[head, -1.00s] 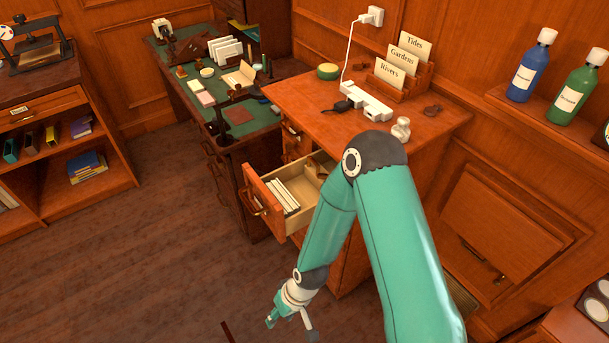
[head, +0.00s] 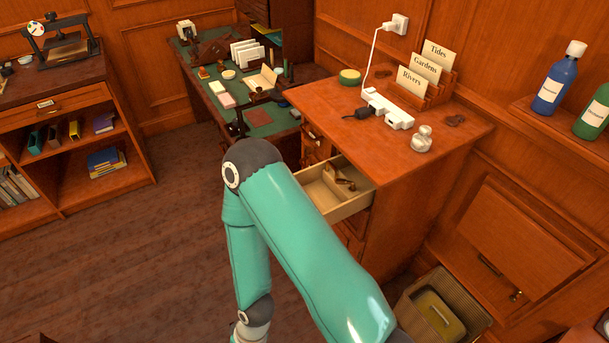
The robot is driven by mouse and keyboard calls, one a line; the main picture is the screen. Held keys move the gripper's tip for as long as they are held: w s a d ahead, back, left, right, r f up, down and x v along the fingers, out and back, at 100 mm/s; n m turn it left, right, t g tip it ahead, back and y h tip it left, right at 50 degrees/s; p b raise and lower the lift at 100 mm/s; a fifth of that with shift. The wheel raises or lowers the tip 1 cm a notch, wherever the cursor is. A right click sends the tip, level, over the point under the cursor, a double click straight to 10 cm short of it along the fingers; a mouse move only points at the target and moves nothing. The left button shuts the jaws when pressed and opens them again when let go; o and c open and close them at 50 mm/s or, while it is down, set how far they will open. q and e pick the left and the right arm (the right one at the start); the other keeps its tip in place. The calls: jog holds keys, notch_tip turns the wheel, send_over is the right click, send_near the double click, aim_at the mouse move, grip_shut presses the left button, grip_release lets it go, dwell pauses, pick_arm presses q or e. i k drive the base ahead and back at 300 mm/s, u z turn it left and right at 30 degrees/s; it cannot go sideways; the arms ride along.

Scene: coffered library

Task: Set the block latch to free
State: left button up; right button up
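No part is clearly recognizable as the block latch. A fall-front wall panel (head: 520,235) at the right carries a dark slot and a small dark knob-like fitting (head: 516,296); I cannot tell whether this is the latch or how it is set. One teal arm of mine, apparently the right, comes in from the bottom and bends down left of centre. Its wrist shows at the bottom edge, and its gripper is below the picture. My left gripper is not in view.
An open drawer (head: 362,206) juts from the wooden cabinet (head: 440,160), partly behind my arm. On top are a power strip (head: 388,110), a card rack (head: 428,97) and a glass stopper (head: 422,139). A bin (head: 470,312) stands below the panel. Floor at left is clear.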

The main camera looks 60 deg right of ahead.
aim_at(352, 188)
jog(key=z, duration=0.1)
jog(key=k, duration=0.55)
jog(key=z, duration=1)
jog(key=i, duration=0.35)
